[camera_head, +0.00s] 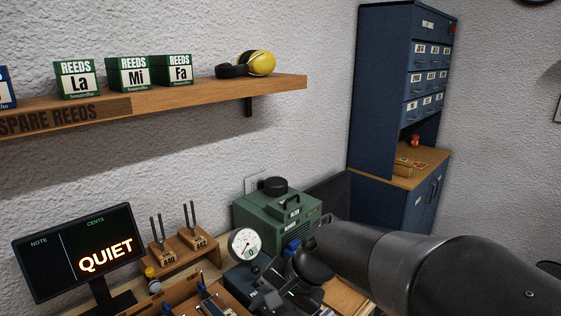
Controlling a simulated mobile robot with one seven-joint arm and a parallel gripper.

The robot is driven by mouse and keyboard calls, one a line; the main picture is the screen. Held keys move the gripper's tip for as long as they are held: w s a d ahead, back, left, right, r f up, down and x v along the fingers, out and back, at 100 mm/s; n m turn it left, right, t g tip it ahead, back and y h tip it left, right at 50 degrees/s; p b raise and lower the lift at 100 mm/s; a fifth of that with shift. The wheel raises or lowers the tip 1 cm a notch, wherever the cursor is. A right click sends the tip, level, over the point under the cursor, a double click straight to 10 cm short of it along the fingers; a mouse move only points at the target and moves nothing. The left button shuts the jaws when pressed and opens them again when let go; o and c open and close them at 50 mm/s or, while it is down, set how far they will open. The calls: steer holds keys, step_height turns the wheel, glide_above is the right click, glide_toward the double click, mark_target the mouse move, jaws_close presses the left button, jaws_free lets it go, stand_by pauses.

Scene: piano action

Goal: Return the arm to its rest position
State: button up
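My dark grey arm (400,270) reaches in from the lower right corner toward the bottom middle of the head view. It bends down at a rounded dark joint (312,262) over the workbench. Dark parts (268,298) below that joint seem to be my gripper, low over the bench, but they blend with the dark gear there. I cannot make out the fingertips or whether they are open or shut. I see nothing clearly held.
A green box (278,216) and a round dial gauge (244,244) stand close to the arm. Tuning forks in a wooden block (178,248) and a "QUIET" display (78,252) are left. A shelf (205,94) with reed boxes hangs above; a blue cabinet (384,90) stands behind.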

steer(key=s+d+r+n+t+h, duration=0.2)
steer(key=s+d+h, duration=0.1)
steer(key=d, duration=0.5)
steer(key=s+d+r+n+t+h, duration=0.2)
steer(key=s+d, duration=0.4)
steer(key=d, duration=0.3)
steer(key=shift+s+t+h, duration=0.25)
steer(key=shift+t+h, duration=0.15)
steer(key=shift+h, duration=0.2)
steer(key=shift+c, duration=0.5)
stand_by(1.2)
